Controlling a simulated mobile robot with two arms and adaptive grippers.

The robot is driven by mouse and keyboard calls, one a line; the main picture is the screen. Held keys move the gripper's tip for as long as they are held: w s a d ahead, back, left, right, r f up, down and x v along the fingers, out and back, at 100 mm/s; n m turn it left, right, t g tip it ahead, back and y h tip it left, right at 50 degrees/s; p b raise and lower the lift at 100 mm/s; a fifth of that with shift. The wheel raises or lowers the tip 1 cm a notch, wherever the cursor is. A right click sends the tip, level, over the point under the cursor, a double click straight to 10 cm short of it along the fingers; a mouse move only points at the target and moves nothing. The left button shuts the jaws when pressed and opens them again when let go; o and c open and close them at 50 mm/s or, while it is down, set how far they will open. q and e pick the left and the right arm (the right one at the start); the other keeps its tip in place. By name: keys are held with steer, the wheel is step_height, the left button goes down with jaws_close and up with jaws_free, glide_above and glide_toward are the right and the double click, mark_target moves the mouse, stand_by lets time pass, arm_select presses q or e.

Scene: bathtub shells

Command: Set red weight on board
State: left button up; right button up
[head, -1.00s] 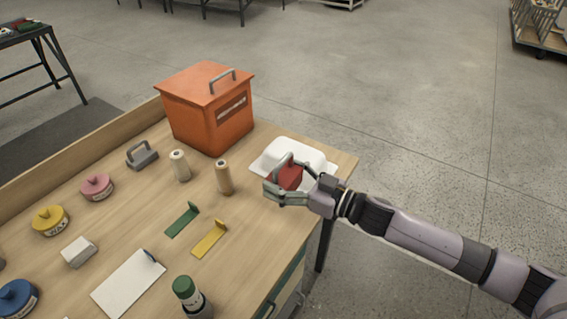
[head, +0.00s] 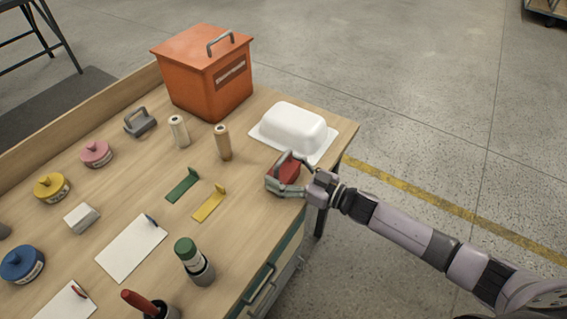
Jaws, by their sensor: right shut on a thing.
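The red weight (head: 290,170), a red block with a grey handle, is held in my right gripper (head: 283,187) at the right edge of the table, in front of the white tub-shaped shell. The gripper is shut on it. I cannot tell whether the weight touches the table. A white board (head: 132,248) with a dark clip lies flat on the table at the lower middle. A second white board (head: 66,303) with a red clip lies partly cut off at the bottom left. My left gripper is not in view.
The white tub-shaped shell (head: 292,128) lies at the right back, beside an orange lidded box (head: 205,85). Two spools, a grey weight (head: 140,122), green and yellow brackets, several coloured round tins, and a green-topped bottle (head: 190,258) stand around the table. Bare wood lies between brackets and gripper.

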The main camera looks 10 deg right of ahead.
mark_target(294, 176)
steer(key=shift+a+r, duration=0.1)
steer(key=shift+r, duration=0.1)
steer(key=o, duration=1.6)
steer(key=shift+f, duration=0.35)
steer(key=o, duration=0.3)
steer(key=shift+s, duration=0.15)
steer(key=shift+o, duration=0.2)
steer(key=shift+b, duration=0.4)
steer(key=v, duration=0.2)
steer(key=b+v, duration=0.1)
steer(key=v, duration=0.3)
steer(key=shift+w+d+f+b, duration=0.3)
steer(key=shift+d+f+b, duration=0.05)
steer(key=shift+d+f, duration=0.05)
steer(key=v, duration=1.1)
steer(key=shift+r+b, duration=0.25)
steer(key=shift+b, duration=0.2)
steer(key=shift+s+d, duration=0.1)
